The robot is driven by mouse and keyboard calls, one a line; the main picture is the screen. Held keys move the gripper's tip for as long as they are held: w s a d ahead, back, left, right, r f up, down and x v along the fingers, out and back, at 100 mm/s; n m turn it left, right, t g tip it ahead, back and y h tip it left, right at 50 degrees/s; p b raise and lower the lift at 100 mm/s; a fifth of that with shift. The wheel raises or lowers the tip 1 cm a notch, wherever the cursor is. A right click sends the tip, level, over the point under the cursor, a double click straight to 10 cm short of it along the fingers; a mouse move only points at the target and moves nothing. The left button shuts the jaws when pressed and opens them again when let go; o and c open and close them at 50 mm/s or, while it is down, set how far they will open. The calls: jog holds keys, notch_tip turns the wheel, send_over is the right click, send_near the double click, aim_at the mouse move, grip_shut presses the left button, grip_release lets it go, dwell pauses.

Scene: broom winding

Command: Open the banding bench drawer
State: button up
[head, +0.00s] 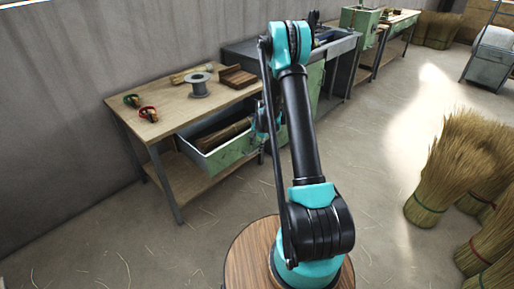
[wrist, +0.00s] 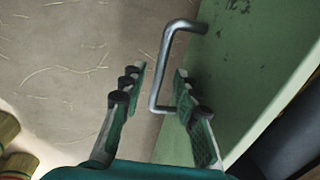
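The wooden banding bench (head: 170,108) stands against the wall in the head view. Its green drawer (head: 230,153) is below the top, standing out with its inside in view, and holds a straw bundle (head: 222,133). In the wrist view the green drawer panel (wrist: 245,70) carries a bent metal handle (wrist: 161,75). My gripper (wrist: 160,72) is open, with the handle's bar between its two fingers, nearer the right finger. Whether either finger touches the bar cannot be told.
Straw brooms (head: 447,175) stand on the floor at the right. The floor in front of the bench is mostly clear.

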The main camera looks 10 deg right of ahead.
notch_tip(320, 180, up, 12)
jog(key=s+d, duration=0.1)
jog(key=shift+s+d+f, duration=0.2)
jog(key=shift+s, duration=0.2)
jog(key=shift+s, duration=0.1)
jog(key=s+r+n+t, duration=0.1)
jog(key=s+r+n, duration=0.35)
jog(key=s, duration=0.85)
jog(key=s+r+n+t, duration=0.1)
jog(key=s+r+n, duration=0.35)
jog(key=s, duration=0.75)
jog(key=s+n+h, duration=0.1)
jog(key=s, duration=0.9)
jog(key=shift+s+a+f+n, duration=0.15)
jog(key=shift+s+f+n, duration=0.25)
